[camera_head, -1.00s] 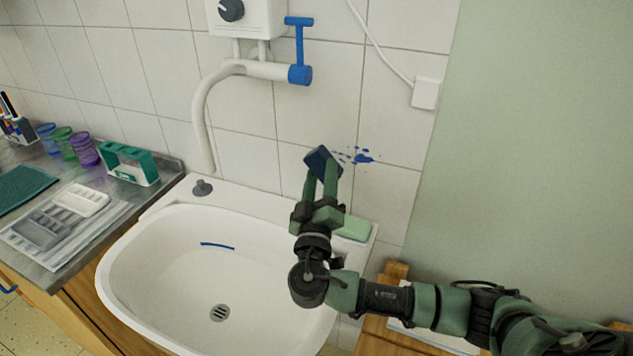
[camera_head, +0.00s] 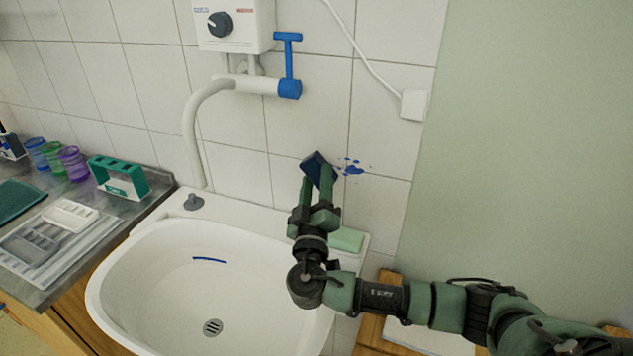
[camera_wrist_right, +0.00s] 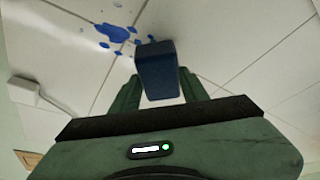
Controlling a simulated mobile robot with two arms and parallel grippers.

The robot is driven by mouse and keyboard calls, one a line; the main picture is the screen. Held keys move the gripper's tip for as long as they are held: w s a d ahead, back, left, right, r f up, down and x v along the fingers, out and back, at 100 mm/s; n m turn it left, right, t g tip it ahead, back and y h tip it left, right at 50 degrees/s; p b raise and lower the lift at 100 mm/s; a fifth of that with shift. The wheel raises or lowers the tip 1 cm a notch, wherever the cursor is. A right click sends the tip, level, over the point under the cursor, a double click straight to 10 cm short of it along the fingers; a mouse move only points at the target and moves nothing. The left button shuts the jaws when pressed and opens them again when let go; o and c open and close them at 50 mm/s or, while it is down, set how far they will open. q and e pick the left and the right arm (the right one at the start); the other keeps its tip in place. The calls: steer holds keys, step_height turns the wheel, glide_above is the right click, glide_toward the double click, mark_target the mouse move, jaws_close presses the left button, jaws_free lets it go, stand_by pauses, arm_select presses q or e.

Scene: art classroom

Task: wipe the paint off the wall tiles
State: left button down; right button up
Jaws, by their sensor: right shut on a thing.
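Blue paint splatter (camera_head: 353,168) marks the white wall tiles (camera_head: 235,130) to the right of the faucet. It also shows in the wrist view (camera_wrist_right: 112,33), near the top. My right gripper (camera_head: 318,180) is shut on a dark blue block, likely a sponge (camera_head: 317,167), held at the wall just left of the splatter. In the wrist view the block (camera_wrist_right: 158,72) sits between the two green fingers. Whether it touches the tiles I cannot tell. My left gripper is not in view.
A white sink (camera_head: 140,262) with a blue streak (camera_head: 209,259) inside lies below. A faucet with a blue lever (camera_head: 289,88) is above left. A green bar (camera_head: 346,240) rests on the sink's rim. A socket (camera_head: 414,104) is up right. Cups and palettes stand left.

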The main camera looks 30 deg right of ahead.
steer(key=shift+w+d+b, duration=0.6)
steer(key=shift+d, duration=0.1)
stand_by(0.3)
